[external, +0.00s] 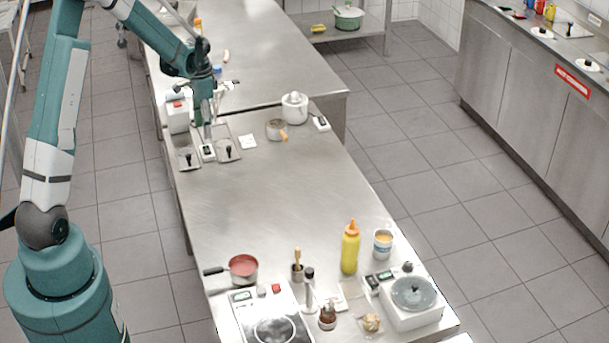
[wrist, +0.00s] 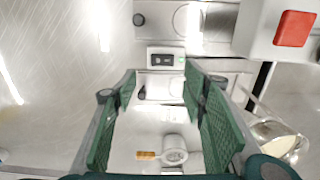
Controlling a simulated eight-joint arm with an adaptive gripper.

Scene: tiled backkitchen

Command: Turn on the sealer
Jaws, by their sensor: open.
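My gripper (external: 208,127) points down over the middle-left of the steel counter, its two green fingers spread with nothing between them. In the wrist view my gripper (wrist: 160,78) has its fingertips just below a small white switch box (wrist: 165,58) with a dark rocker and a green mark. That box (external: 207,152) also shows in the external view, between two black-knobbed steel pieces. A white unit (external: 177,118) with a red button stands left of my gripper; its red button (wrist: 295,28) shows at the wrist view's upper right. I cannot tell which part is the sealer.
Black knobs (external: 188,158) and (external: 228,150) stand up beside the switch box. The counter's middle is clear; a hotplate (external: 272,330) and yellow bottle (external: 350,249) are nearer the camera.

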